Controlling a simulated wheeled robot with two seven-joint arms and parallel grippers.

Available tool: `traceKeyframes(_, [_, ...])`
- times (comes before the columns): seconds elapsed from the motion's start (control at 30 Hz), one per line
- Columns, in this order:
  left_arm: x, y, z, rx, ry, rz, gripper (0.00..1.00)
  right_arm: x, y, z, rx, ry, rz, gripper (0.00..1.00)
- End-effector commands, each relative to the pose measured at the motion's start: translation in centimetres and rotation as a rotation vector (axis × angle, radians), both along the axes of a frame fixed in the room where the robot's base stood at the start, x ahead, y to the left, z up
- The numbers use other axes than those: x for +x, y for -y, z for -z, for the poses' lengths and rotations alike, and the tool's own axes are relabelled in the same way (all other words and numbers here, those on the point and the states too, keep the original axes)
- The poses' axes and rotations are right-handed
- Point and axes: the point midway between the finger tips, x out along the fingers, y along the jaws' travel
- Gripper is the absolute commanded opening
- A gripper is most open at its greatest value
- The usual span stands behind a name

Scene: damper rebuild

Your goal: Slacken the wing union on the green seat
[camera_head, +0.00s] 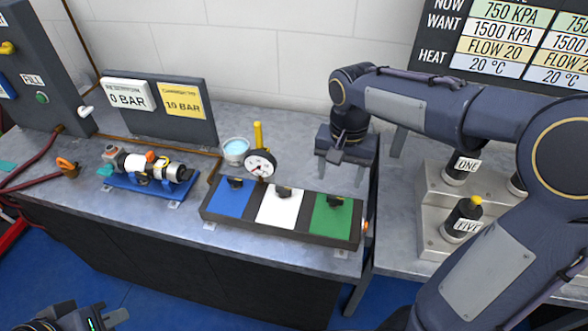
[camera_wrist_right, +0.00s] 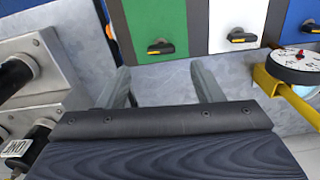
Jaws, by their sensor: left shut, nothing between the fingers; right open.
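The green seat (camera_head: 325,218) is the right-hand panel of a dark block on the bench. A black wing union with a yellow mark (camera_head: 336,200) sits at its back edge; it also shows in the right wrist view (camera_wrist_right: 160,47). My right gripper (camera_head: 342,174) is open and empty, above the bench behind the green seat. In the right wrist view its two fingers (camera_wrist_right: 163,88) point toward the union but are apart from it. My left gripper (camera_head: 88,320) is shut and empty at the bottom left, away from the bench, partly cut off.
White (camera_head: 278,212) and blue (camera_head: 232,200) seats with similar handles are left of the green one. A gauge (camera_head: 260,165) on a yellow post stands behind them. A damper in a blue cradle (camera_head: 150,188) lies left. Labelled cylinders (camera_head: 463,218) stand in a rack at right.

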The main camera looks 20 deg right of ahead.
Motion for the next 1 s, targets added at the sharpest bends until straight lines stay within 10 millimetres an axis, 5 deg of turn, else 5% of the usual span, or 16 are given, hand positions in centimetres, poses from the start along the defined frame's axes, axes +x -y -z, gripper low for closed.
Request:
traceKeyframes(0.53, [0.0, 0.0, 0.4, 0.0, -0.001, 0.0, 0.0, 0.1, 0.0, 7.1, -0.007, -0.006, 0.005, 0.6])
traceKeyframes(0.9, [0.0, 0.0, 0.5, 0.0, -0.001, 0.0, 0.0, 0.1, 0.0, 7.8, -0.005, -0.003, 0.005, 0.6])
traceKeyframes(1.0, [0.0, 0.0, 0.5, 0.0, -0.001, 0.0, 0.0, 0.1, 0.0, 7.8, -0.005, -0.004, 0.005, 0.48])
